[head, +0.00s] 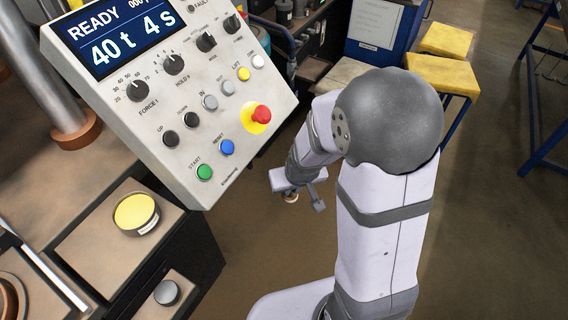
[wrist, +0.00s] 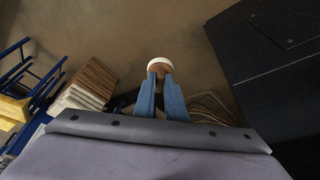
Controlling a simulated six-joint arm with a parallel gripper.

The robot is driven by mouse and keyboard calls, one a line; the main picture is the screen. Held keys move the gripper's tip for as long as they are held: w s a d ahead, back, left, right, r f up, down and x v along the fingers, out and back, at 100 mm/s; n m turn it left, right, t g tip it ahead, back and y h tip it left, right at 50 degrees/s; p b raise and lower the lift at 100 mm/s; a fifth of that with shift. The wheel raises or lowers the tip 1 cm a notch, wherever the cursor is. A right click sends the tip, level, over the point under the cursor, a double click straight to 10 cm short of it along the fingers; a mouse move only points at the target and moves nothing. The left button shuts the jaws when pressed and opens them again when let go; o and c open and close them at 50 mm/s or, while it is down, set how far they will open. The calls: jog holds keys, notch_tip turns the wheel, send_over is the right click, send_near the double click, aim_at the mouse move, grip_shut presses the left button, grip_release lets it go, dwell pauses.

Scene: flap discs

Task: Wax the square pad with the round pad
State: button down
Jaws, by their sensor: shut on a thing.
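My gripper (wrist: 163,92) shows its two blue fingers in the wrist view, shut on a small round pad (wrist: 160,66) with a white face and a brownish body. In the head view the pad (head: 291,197) hangs below my gripper (head: 298,190), in the air over the floor, clear of any surface. A round dark tin (head: 137,213) with a yellow top sits on a tan-topped ledge at the lower left. I cannot make out which thing is the square pad.
A tilted control panel (head: 180,85) with a lit display, knobs, coloured buttons and a red stop button stands at the left. A grey knob (head: 167,292) is at the lower left. Yellow-topped stools (head: 440,75) stand at the back right. Open floor lies around my gripper.

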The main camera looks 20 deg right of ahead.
jog(key=shift+w+d+r+n, duration=0.2)
jog(key=shift+w+r+n, duration=0.1)
jog(key=shift+r, duration=0.2)
jog(key=w+r+n+y, duration=0.2)
jog(key=w+r+n, duration=0.1)
jog(key=r+n, duration=0.3)
jog(key=s+d+r+n+g+y+p, duration=0.15)
jog(key=s+d+r+n+g, duration=0.3)
jog(key=s+r+n, duration=0.8)
jog(key=s+a+r+m+p, duration=0.1)
jog(key=s+a+r+p, duration=0.2)
jog(key=a, duration=1)
jog(key=s+a+r+p, duration=0.1)
jog(key=s+a+p, duration=0.3)
jog(key=a, duration=1)
jog(key=w+a+r+m+t, duration=0.1)
jog(key=w+a+m, duration=0.1)
jog(key=a, duration=0.1)
jog(key=w+a+r+m+t, duration=0.1)
jog(key=a+m, duration=0.2)
jog(key=a, duration=0.1)
jog(key=w+a+r+m+t, duration=0.1)
jog(key=w+a+m, duration=0.1)
jog(key=a+m, duration=0.1)
jog(key=shift+w+a, duration=0.25)
jog(key=shift+w, duration=0.05)
jog(key=shift+w+a+r+m+h, duration=0.3)
jog(key=shift+w+a+m, duration=0.1)
jog(key=shift+w+m, duration=0.2)
